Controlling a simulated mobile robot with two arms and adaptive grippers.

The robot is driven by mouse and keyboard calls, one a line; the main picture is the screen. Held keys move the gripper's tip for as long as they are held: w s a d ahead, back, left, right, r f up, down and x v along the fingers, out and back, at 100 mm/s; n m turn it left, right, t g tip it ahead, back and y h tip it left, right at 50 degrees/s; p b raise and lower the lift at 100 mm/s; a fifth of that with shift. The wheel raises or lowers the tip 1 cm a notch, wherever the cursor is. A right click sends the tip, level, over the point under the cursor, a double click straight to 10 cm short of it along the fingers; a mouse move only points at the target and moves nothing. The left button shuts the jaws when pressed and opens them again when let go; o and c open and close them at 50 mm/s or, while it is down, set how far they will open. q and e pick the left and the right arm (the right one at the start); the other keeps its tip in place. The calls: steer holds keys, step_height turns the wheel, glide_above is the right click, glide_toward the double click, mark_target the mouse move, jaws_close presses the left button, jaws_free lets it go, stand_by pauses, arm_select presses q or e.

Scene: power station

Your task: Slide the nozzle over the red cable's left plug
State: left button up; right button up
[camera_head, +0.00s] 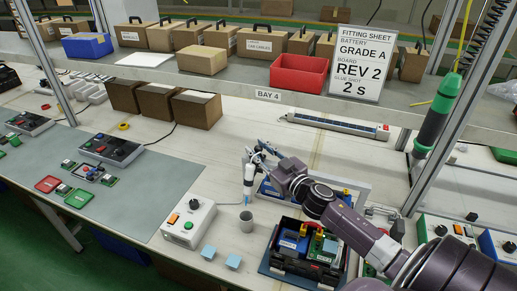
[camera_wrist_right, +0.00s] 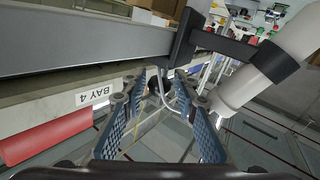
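My right gripper (camera_head: 257,156) reaches in from the right above the bench. In the right wrist view the white dispenser body (camera_wrist_right: 272,62) with a black band is at the right; the nozzle tip is hidden there. A black case (camera_head: 300,270) holds blue and green-yellow battery parts (camera_head: 292,241). My left gripper is not in view.
A white control box (camera_head: 188,222) with an orange switch and black knob stands left of the cup. Light-blue pads (camera_head: 233,262) lie in front. A shelf edge (camera_head: 268,95) with a red bin (camera_head: 298,76) runs behind. My arm covers the right side.

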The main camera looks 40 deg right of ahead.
jaws_close()
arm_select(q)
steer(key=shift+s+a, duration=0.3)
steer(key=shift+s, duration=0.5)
arm_select(e)
steer(key=shift+d, duration=0.1)
steer(key=s+d+p, duration=0.1)
steer(key=s+d, duration=0.2)
steer(key=s, duration=0.2)
steer(key=s+d+p, duration=0.1)
steer(key=s+d, duration=0.3)
steer(key=s, duration=0.1)
steer(key=s+d+p, duration=0.2)
steer(key=s+d, duration=0.1)
steer(key=s, duration=0.3)
steer(key=shift+d, duration=0.25)
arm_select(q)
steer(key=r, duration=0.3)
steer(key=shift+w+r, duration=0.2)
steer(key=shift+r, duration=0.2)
arm_select(e)
steer(key=shift+w, duration=0.1)
jaws_free()
